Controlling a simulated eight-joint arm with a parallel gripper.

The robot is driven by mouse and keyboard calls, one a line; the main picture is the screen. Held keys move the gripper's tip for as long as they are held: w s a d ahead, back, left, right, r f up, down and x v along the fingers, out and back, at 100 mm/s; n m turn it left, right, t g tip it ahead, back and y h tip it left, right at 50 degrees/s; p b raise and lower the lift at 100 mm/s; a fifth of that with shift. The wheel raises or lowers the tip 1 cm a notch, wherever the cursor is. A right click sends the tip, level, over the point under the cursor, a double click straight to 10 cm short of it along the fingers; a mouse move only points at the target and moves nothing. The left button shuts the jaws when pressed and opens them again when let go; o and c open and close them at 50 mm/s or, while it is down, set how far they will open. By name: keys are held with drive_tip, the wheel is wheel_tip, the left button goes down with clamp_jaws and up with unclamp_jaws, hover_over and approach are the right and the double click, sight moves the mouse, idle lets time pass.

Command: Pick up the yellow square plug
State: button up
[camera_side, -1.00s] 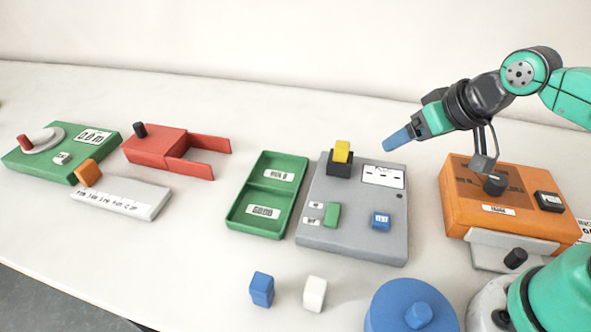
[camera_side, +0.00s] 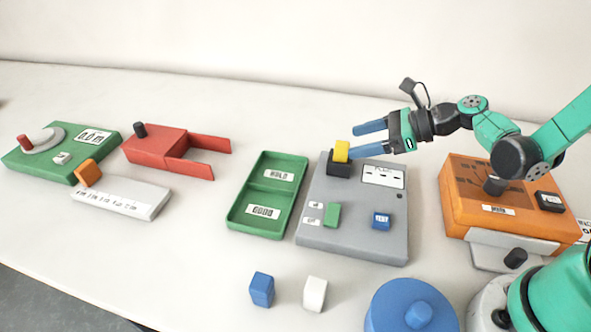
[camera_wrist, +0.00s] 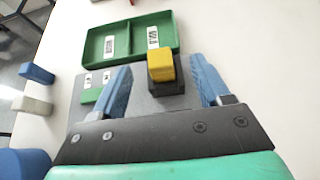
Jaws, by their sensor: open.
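The yellow square plug (camera_side: 341,151) stands upright in a black socket block (camera_side: 338,168) at the back left of the grey panel (camera_side: 330,237). My gripper (camera_side: 362,138) is open and empty, with its blue fingers level and pointing left, close to the plug.
A green two-part tray (camera_side: 238,217) lies just left of the panel. The panel carries a green switch (camera_side: 332,215) and a blue button (camera_side: 381,221). An orange box (camera_side: 460,206) stands to the right. Blue (camera_side: 262,289) and white (camera_side: 315,294) blocks stand in front.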

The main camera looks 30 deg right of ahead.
sight(345, 145)
drive_tip(key=shift+x, duration=2)
clamp_jaws()
